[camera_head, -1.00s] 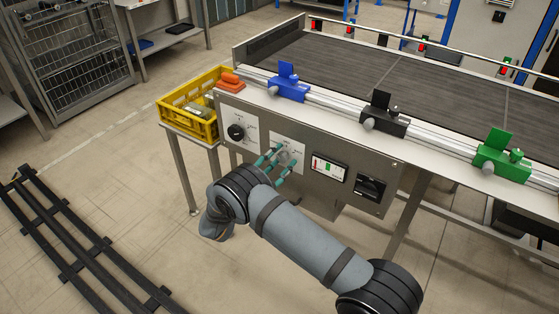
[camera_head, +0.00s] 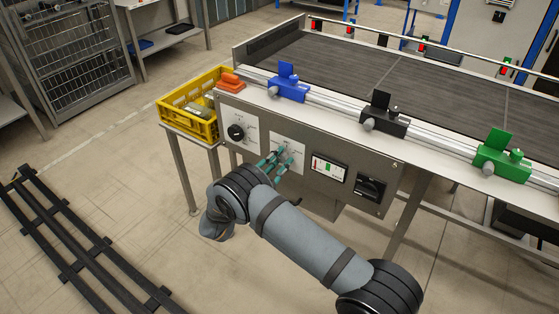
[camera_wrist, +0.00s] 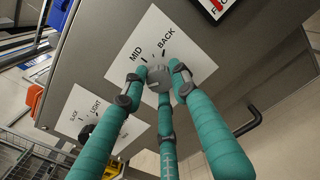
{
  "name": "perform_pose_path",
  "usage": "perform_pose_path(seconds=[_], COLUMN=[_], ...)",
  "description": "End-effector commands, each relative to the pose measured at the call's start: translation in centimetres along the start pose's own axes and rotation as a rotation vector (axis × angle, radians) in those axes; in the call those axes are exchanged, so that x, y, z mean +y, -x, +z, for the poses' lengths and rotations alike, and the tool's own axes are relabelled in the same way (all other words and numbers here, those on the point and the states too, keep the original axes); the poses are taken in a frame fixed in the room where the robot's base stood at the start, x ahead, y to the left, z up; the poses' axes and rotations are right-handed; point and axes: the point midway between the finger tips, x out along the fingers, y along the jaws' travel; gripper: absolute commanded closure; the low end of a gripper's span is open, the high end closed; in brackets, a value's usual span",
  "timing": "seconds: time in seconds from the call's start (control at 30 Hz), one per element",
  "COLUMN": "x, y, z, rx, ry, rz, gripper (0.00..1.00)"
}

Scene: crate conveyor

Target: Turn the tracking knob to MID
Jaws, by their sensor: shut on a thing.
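The tracking knob (camera_wrist: 158,77) is a grey round knob on a white label plate (camera_wrist: 172,35) on the conveyor's side panel. The words MID and BACK show on the plate in the wrist view; the rest of it is hidden behind my fingers. In the head view my gripper (camera_head: 279,161) is at the same plate (camera_head: 289,146), and the fingers cover most of the knob. Which mark the knob points at I cannot tell.
A black dial (camera_head: 236,132) with its own white plate is left of the knob. A small display (camera_head: 329,168) and a black switch (camera_head: 370,188) are to the right. A yellow crate (camera_head: 188,117) stands left of the panel. Blue, black and green blocks line the rail above.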

Motion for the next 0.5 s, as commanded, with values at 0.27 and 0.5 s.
perform_pose_path(seconds=[0.27, 0.5], x=[-0.05, -0.06], y=[0.01, 0.01], z=[-0.07, -0.19], rx=[0.000, 0.000], ry=[-0.023, -0.138], rz=[-0.001, -0.001], gripper=[0.99, 0.99])
